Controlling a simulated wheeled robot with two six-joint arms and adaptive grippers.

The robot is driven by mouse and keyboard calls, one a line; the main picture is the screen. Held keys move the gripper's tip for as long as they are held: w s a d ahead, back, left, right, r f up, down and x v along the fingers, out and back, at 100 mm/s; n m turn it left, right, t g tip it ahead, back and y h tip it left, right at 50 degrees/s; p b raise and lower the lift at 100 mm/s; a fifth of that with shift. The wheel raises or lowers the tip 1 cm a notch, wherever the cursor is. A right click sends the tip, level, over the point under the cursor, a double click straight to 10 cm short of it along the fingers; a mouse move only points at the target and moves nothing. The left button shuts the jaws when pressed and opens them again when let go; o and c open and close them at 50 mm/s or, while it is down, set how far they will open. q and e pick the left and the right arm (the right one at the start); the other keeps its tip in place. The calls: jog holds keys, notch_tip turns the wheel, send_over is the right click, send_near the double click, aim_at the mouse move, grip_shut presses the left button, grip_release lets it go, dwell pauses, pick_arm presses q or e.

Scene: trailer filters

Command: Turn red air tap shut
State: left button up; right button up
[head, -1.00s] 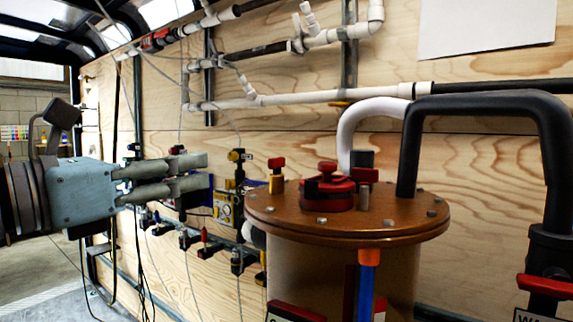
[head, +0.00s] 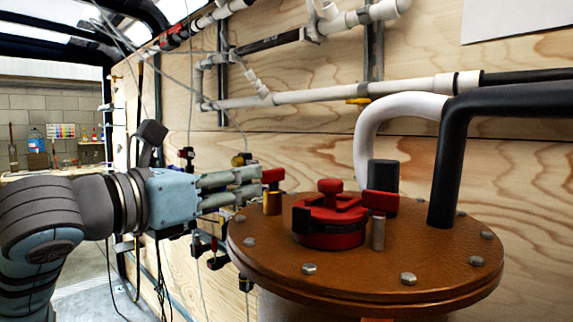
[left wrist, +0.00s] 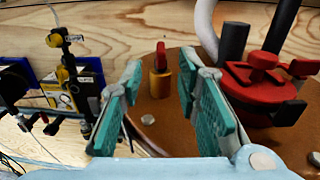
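The brass tap with a red handle (head: 273,176) stands upright on the brown round tank lid (head: 350,270), near its left edge. My left gripper (head: 257,182) is level with it, just to its left, fingers pointing right. In the left wrist view the fingers of the gripper (left wrist: 168,88) are open and the tap (left wrist: 160,72) shows in the gap between them, a little beyond the tips. No contact is visible. A second tap with a red handle (head: 380,202) on a grey stem stands farther right. My right gripper is not in view.
A red knob cap (head: 330,218) sits mid-lid, with a black cylinder (head: 383,175) and a thick black pipe (head: 448,165) behind. Bolts ring the lid. Valves and yellow fittings (left wrist: 60,75) line the plywood wall left of the tank.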

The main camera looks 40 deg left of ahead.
aim_at(263, 172)
pick_arm(q)
jog(key=w, duration=0.1)
jog(key=w+p, duration=0.1)
jog(key=w, duration=0.1)
jog(key=w+p, duration=0.1)
jog(key=shift+w+d+r, duration=0.15)
jog(key=shift+w+r, duration=0.15)
jog(key=shift+w, duration=0.05)
jog(key=w+p, duration=0.4)
jog(key=w, duration=0.2)
jog(key=shift+w+f, duration=0.25)
jog(key=shift+w, duration=0.1)
jog(key=shift+w+f, duration=0.1)
jog(key=shift+w, duration=0.05)
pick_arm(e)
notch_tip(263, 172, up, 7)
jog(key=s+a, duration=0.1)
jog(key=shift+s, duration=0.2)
pick_arm(q)
grip_shut()
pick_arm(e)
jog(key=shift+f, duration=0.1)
